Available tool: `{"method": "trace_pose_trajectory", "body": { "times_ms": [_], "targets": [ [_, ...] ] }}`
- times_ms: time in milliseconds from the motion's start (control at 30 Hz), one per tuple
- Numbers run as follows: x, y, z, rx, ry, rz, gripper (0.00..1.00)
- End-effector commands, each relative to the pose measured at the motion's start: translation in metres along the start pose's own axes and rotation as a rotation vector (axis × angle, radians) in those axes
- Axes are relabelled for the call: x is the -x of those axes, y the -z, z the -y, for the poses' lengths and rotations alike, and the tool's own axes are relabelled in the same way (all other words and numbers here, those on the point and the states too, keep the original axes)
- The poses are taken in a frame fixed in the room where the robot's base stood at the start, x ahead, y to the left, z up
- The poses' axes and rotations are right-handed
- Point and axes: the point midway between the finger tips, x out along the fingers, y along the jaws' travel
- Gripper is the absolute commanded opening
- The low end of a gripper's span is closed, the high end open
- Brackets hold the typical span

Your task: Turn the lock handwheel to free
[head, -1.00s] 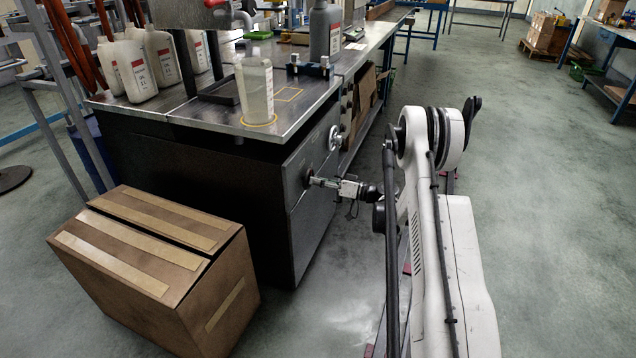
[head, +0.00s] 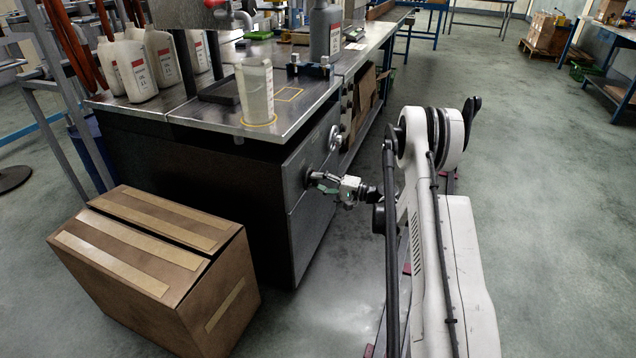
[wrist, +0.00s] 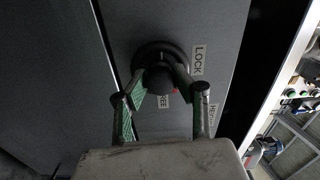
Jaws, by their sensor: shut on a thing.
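The lock handwheel (wrist: 155,52) is a dark round knob on a dark round base, on the grey front panel of the bench cabinet. My gripper (wrist: 160,80) is shut on it, with one green-padded finger on each side of the knob. A LOCK label (wrist: 197,60) is beside the knob. A FREE label (wrist: 163,101) is partly hidden behind a finger, with a small red mark near it. In the head view, my gripper (head: 314,180) reaches the cabinet front from the right; the knob there is mostly hidden by the fingers.
A cardboard box (head: 150,265) stands on the floor left of the cabinet.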

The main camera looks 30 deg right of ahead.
Motion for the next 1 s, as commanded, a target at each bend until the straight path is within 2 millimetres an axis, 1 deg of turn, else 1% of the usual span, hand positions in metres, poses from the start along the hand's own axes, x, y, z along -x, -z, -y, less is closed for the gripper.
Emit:
{"method": "trace_pose_trajectory", "body": {
  "times_ms": [200,500,700,1000],
  "targets": [
    [0.0005,-0.0008,-0.0001,-0.2,0.0,-0.001,0.0],
    [0.0006,-0.0008,0.0001,-0.423,0.002,-0.004,0.0],
    [0.0006,-0.0008,0.0002,-0.515,0.002,-0.005,0.0],
    [0.0006,-0.0007,0.0002,-0.57,0.002,-0.006,0.0]
  ]
}}
